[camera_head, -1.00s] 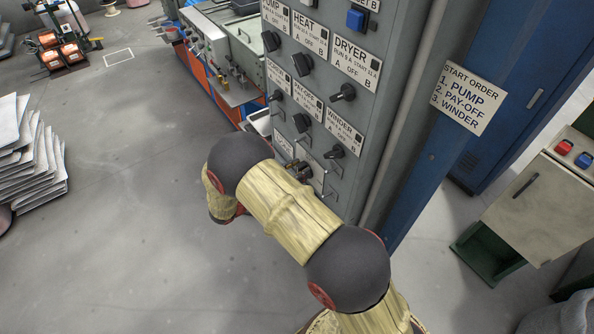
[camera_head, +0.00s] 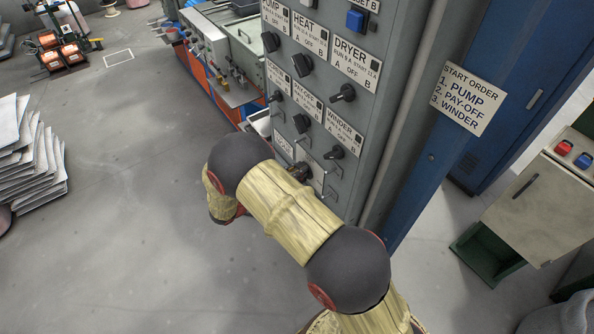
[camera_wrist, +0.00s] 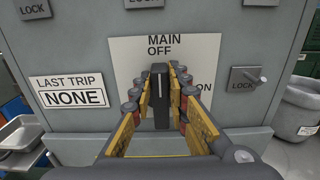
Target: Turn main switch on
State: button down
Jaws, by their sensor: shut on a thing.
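The main switch is on the grey cabinet, on a white plate (camera_wrist: 205,50) lettered MAIN, with OFF above and ON at the right, partly hidden. Its black handle (camera_wrist: 161,108) stands upright in the wrist view, its upper end below the word OFF. My gripper (camera_wrist: 160,82) is shut on the handle, one finger on each side. In the head view my gripper (camera_head: 299,172) is at the lower part of the cabinet front, and my own arm partly covers the area.
The cabinet (camera_head: 398,95) carries several rotary knobs above, including the dryer knob (camera_head: 343,93) and winder knob (camera_head: 335,152). A LAST TRIP sign (camera_wrist: 70,92) reads NONE. A grey bin (camera_wrist: 299,110) stands at the right.

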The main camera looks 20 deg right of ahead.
aim_at(310, 177)
jog(key=shift+m, duration=0.3)
jog(key=m+b, duration=0.1)
jog(key=m, duration=0.1)
jog(key=s+m+b, duration=0.1)
jog(key=m, duration=0.2)
jog(key=f+m+b, duration=0.1)
jog(key=m, duration=0.2)
jog(key=shift+s+d+b, duration=0.25)
jog(key=shift+s+b, duration=0.1)
jog(key=shift+s, duration=0.05)
jog(key=m+b, duration=0.2)
jog(key=m, duration=0.1)
jog(key=f+m+b, duration=0.1)
jog(key=shift+s+d+m, duration=0.1)
jog(key=shift+s+m, duration=0.2)
jog(key=m+b, duration=0.2)
jog(key=f+m+b, duration=0.1)
jog(key=m, duration=0.1)
jog(key=shift+s+m+b, duration=0.15)
jog(key=shift+m+b, duration=0.15)
jog(key=shift+b, duration=0.1)
jog(key=c, duration=1.7)
grip_release()
jog(key=shift+r, duration=0.1)
